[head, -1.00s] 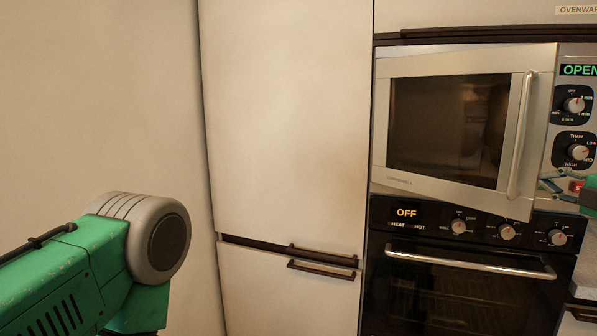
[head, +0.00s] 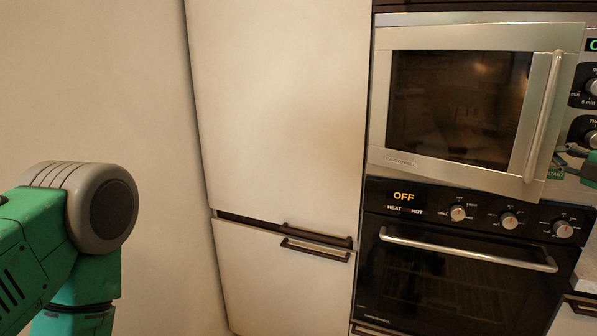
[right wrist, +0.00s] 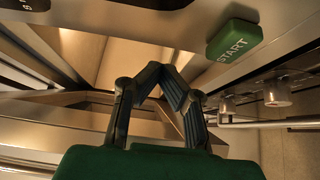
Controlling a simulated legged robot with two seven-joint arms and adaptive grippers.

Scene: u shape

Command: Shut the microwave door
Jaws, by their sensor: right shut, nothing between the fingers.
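The microwave door (head: 440,163) is silver with a dark window and a vertical bar handle (head: 544,112) on its right. It stands partly open, its right edge swung outward over the oven front. My right gripper (head: 566,153) shows at the right edge of the head view, just right of the door's free edge. In the right wrist view, its dark fingers (right wrist: 164,73) are shut and empty, near the green START button (right wrist: 233,40). Whether it touches the door is unclear. My left gripper is out of view; only my left arm shows at the left.
The microwave control panel (head: 588,62) is cut off at the right. The oven (head: 455,275) with a bar handle and knobs sits below; its display reads OFF. A tall pale cabinet (head: 280,110) stands to the left.

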